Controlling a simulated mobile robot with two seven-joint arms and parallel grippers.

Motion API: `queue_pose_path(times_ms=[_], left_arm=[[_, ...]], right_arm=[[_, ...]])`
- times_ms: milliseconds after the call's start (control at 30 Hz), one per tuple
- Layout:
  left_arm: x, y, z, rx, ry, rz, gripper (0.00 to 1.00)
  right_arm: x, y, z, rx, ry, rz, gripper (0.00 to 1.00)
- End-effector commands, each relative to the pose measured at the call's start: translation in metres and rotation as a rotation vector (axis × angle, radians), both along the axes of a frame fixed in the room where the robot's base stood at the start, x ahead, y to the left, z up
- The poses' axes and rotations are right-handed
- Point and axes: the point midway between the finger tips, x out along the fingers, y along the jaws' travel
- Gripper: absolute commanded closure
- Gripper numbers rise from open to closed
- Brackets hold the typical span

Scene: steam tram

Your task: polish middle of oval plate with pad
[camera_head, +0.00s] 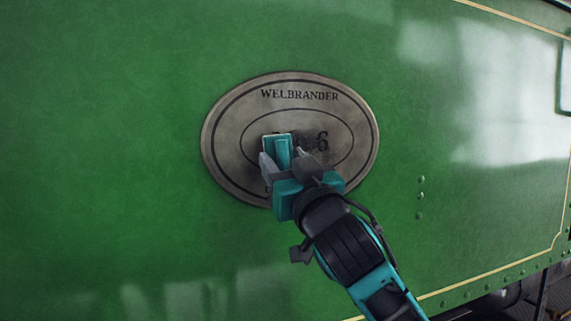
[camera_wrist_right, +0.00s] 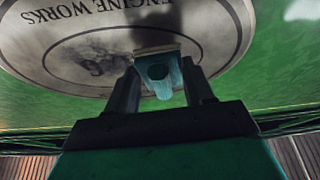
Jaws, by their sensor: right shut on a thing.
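The oval plate (camera_head: 232,125) is a dull grey-brown metal plaque on the green wall, with "WELBRANDER" along its top and a number ending in 6 in its middle. The wrist view shows the plate (camera_wrist_right: 60,50) upside down, with "ENGINE WORKS" readable. My right gripper (camera_head: 285,165) is shut on the teal pad (camera_head: 277,146) in front of the plate's middle, just left of the 6. In the wrist view the pad (camera_wrist_right: 160,78) sits between the fingers, at or very close to the plate; contact is hard to tell. The gripper hides the plate's lower middle. My left gripper is not in view.
The green wall (camera_head: 100,150) around the plate is broad and mostly clear. Small rivets (camera_head: 420,195) stand out to the right of the plate. A row of rivets and a yellow line run along the wall's lower right edge.

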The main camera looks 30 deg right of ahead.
Motion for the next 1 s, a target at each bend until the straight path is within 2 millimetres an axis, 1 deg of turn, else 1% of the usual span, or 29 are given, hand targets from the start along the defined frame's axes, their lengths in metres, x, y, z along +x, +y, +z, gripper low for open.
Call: queue_pose_path(times_ms=[267,1000], left_arm=[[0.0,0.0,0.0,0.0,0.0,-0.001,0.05],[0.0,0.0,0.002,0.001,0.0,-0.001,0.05]], right_arm=[[0.001,0.0,0.0,0.0,0.0,0.0,0.72],[0.016,-0.004,0.0,0.0,0.0,0.0,0.72]])
